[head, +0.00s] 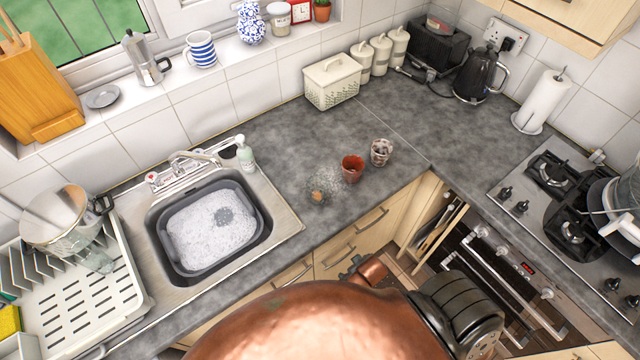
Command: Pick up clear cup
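A see-through, glass-like cup (97,259) appears to lie in the white dish rack (84,310) at the left, under a large pot (68,216). On the worktop right of the sink, a whitish cup with dark brown marks (381,152) stands upright; I cannot tell whether its wall is clear. A reddish-brown cup (352,168) stands upright just left of it. A speckled, frothy item (318,192) lies nearer the front edge, its shape unclear. Neither of my grippers can be made out. Large copper and dark grey parts, apparently mine, fill the bottom middle.
The sink (285,228) holds a grey basin (258,238) of suds. A soap bottle (244,153) stands behind it. A cream bin (333,80), canisters and a black kettle (480,74) line the back. A hob (560,190) is at the right. Worktop around the cups is mostly clear.

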